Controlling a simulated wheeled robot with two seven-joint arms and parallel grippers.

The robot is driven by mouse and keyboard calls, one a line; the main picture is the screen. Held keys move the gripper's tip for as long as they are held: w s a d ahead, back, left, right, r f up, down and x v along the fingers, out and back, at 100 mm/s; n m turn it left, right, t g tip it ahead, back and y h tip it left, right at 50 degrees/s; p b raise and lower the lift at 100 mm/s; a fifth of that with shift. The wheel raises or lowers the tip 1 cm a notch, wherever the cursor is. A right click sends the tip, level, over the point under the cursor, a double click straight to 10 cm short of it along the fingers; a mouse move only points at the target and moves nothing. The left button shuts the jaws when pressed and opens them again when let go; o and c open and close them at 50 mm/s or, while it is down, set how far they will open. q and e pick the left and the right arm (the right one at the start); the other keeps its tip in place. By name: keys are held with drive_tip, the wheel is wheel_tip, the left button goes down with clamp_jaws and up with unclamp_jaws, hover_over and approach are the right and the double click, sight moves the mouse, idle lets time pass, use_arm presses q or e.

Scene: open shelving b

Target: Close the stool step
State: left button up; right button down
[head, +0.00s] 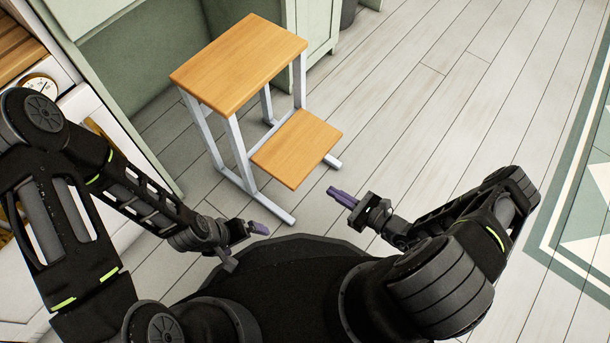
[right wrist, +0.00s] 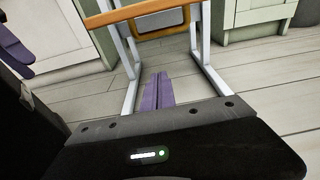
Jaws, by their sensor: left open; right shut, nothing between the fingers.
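The step stool has a wooden top (head: 238,64) on a grey metal frame (head: 238,150). Its lower wooden step (head: 296,147) sticks out toward the right, clear of the frame. My left gripper (head: 258,229) is open, low and in front of the stool's near foot, apart from it. My right gripper (head: 341,197) is shut and empty, in front of the step and apart from it. In the right wrist view its purple fingers (right wrist: 158,92) lie together, pointing between the stool's legs. The step's edge (right wrist: 130,14) crosses the top of that view.
Green cabinets (head: 140,58) stand behind and left of the stool. A white oven-like unit with a dial (head: 36,85) is at the far left. A patterned green rug (head: 578,190) lies at the right. The plank floor (head: 430,110) right of the stool is clear.

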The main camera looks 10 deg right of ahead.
drive_tip(key=shift+r, duration=0.1)
drive_tip(key=b+x, duration=0.4)
drive_tip(key=x, duration=0.6)
drive_tip(key=shift+s+d+r, duration=0.1)
drive_tip(key=shift+s+r, duration=0.1)
drive_tip(key=shift+r, duration=0.8)
drive_tip(key=shift+s+r, duration=0.2)
drive_tip(key=shift+r, duration=0.8)
